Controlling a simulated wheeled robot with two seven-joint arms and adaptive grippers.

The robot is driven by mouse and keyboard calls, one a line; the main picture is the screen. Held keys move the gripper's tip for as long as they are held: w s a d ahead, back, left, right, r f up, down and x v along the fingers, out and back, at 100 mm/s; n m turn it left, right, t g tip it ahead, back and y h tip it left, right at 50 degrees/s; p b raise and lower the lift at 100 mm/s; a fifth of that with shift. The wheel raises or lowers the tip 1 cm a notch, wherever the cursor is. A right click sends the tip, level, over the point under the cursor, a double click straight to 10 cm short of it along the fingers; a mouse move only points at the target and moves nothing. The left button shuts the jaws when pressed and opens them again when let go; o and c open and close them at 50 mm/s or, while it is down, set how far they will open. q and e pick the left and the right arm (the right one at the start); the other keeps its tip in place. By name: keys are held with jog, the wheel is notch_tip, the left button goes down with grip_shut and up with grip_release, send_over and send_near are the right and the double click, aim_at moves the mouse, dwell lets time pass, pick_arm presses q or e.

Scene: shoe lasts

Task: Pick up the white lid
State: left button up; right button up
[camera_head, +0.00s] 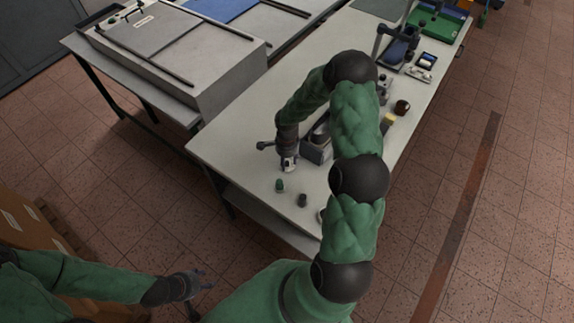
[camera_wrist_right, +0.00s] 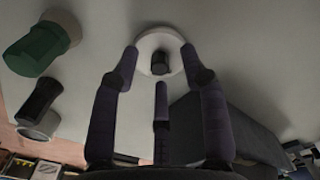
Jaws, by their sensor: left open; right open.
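The white lid (camera_wrist_right: 146,43) is a round disc with a dark knob (camera_wrist_right: 161,63) in its middle. It lies on the table at the top centre of the right wrist view. My right gripper (camera_wrist_right: 160,73) is open, its fingertips close around the lid's near side and knob; I cannot tell whether they touch. In the head view my right gripper (camera_head: 288,163) is low over the table's near part, and the lid is mostly hidden beneath it. My left gripper (camera_head: 195,282) is open and empty, off the table at the lower left.
A green-topped object (camera_head: 280,185) and a dark object (camera_head: 302,200) stand close to my right gripper. A dark grey box (camera_head: 317,150) is just right of it. The long table (camera_head: 235,140) is bare to the left. Tools and trays fill its far end.

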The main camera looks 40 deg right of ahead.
jog(key=shift+f, duration=0.35)
grip_shut()
jog(key=shift+r, duration=0.15)
